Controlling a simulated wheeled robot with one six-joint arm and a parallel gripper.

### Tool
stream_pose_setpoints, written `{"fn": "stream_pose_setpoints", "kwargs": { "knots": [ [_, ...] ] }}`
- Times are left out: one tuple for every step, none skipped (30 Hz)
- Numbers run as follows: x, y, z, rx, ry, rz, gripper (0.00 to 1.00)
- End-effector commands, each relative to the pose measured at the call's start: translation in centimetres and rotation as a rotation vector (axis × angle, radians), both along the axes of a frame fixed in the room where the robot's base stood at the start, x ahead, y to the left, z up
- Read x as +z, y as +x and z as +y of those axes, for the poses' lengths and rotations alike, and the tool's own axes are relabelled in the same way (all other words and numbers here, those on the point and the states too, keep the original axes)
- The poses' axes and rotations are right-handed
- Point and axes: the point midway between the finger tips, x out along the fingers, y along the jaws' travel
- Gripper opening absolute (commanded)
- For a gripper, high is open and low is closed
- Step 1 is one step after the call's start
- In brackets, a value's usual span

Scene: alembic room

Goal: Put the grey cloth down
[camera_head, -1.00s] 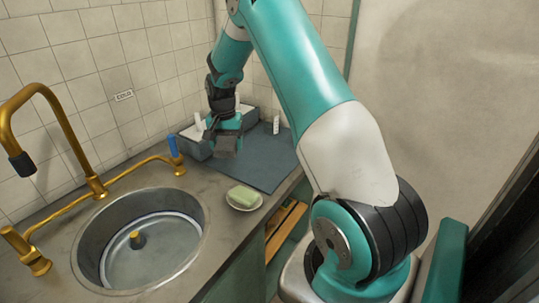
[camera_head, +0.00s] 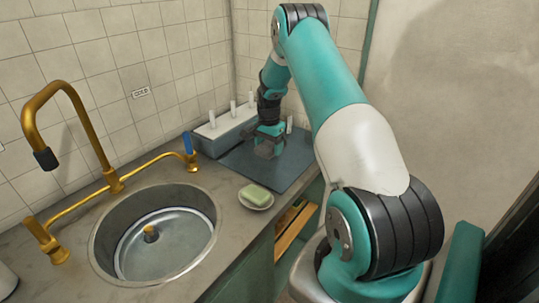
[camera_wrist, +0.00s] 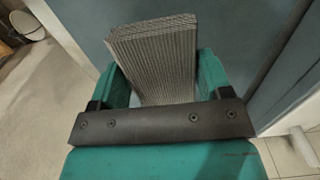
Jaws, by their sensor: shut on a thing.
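The grey cloth (camera_wrist: 155,55) is a folded, finely ribbed bundle between the two teal fingers of my gripper (camera_wrist: 162,75) in the wrist view. My gripper is shut on it, and the cloth sticks out past the fingertips. In the head view my gripper (camera_head: 268,145) is low over the dark blue-grey mat (camera_head: 290,172) at the back of the counter. The cloth shows there only as a small dark grey patch (camera_head: 266,151) under the gripper. I cannot tell whether it touches the mat.
A grey rack with white pegs (camera_head: 220,132) stands along the wall, close left of my gripper. A green soap on a dish (camera_head: 256,196) lies in front of the mat. The round sink (camera_head: 125,210) and brass taps (camera_head: 70,100) are at the left.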

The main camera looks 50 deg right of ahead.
Motion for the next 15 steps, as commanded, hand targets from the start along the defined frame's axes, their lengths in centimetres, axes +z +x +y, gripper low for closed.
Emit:
{"fn": "stream_pose_setpoints", "kwargs": {
  "knots": [
    [-0.6, 0.0, 0.0, 0.001, 0.002, 0.002, 0.53],
    [-1.0, 0.0, 0.0, 0.001, 0.001, 0.002, 0.53],
    [-1.3, 0.0, 0.0, 0.001, 0.000, 0.000, 0.53],
    [-1.5, 0.0, 0.0, 0.001, 0.000, 0.000, 0.53],
    [-1.8, 0.0, 0.0, 0.001, 0.000, 0.000, 0.53],
    [-2.2, 0.0, 0.0, 0.001, 0.001, 0.001, 0.53],
    [-2.5, 0.0, 0.0, 0.001, 0.001, 0.002, 0.53],
    [-3.0, 0.0, 0.0, 0.001, 0.001, 0.002, 0.53],
    [-3.6, 0.0, 0.0, 0.001, 0.001, 0.002, 0.53],
    [-4.1, 0.0, 0.0, 0.001, 0.002, 0.002, 0.53],
    [-4.5, 0.0, 0.0, 0.001, 0.002, 0.003, 0.53],
    [-4.9, 0.0, 0.0, 0.001, 0.001, 0.001, 0.53],
    [-5.2, 0.0, 0.0, 0.001, 0.000, 0.000, 0.53],
    [-5.4, 0.0, 0.0, 0.001, 0.000, 0.000, 0.53],
    [-5.5, 0.0, 0.0, 0.001, -0.001, -0.001, 0.53]
  ]
}}
